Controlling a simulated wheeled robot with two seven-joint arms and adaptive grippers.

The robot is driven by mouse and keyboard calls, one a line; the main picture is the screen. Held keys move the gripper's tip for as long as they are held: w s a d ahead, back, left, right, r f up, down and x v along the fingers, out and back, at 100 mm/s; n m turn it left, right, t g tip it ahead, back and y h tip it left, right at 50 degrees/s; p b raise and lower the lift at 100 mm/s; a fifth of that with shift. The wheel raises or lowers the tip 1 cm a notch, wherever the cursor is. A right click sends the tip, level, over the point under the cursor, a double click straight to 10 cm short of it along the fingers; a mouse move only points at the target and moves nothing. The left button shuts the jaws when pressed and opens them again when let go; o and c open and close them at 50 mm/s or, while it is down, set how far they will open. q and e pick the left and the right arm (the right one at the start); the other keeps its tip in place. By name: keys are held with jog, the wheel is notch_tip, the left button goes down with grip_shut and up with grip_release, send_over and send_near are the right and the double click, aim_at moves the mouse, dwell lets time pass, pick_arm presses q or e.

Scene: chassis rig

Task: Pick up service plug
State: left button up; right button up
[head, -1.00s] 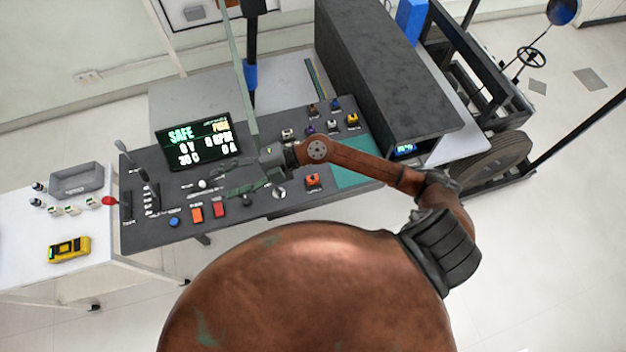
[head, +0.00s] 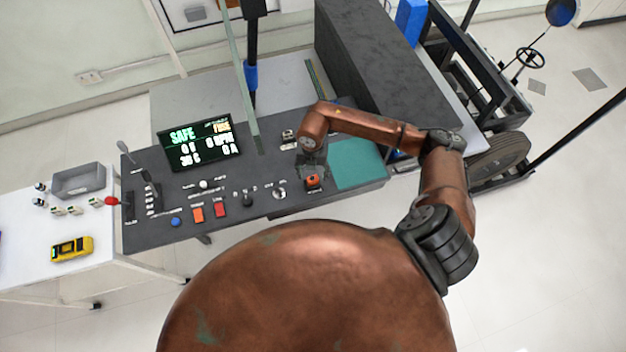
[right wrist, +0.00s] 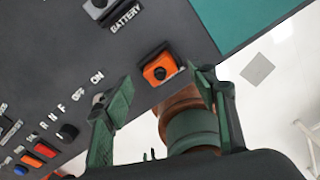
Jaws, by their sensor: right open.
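An orange block in a dark square socket, which I take to be the service plug (head: 312,181), sits at the front right of the dark control panel (head: 155,226). In the right wrist view the orange plug (right wrist: 160,68) shows in the gap between the fingers, just beyond the tips. My right gripper (head: 313,170) points down over it and partly covers its socket in the head view. In the right wrist view the right gripper (right wrist: 163,88) is open and empty, with its green-padded fingers apart on both sides of the plug. My left gripper is not in view.
A teal mat (head: 356,166) lies right of the plug. A tall dark cabinet (head: 380,70) stands behind. The lit screen (head: 200,143), orange and red switches (head: 208,212) and knobs are to the left. A white table with a grey tray (head: 79,181) and yellow meter (head: 71,248) is at far left.

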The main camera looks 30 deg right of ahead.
aim_at(312, 181)
jog(key=shift+f, duration=1.45)
jog(key=shift+c, duration=0.4)
jog(key=c, duration=1.1)
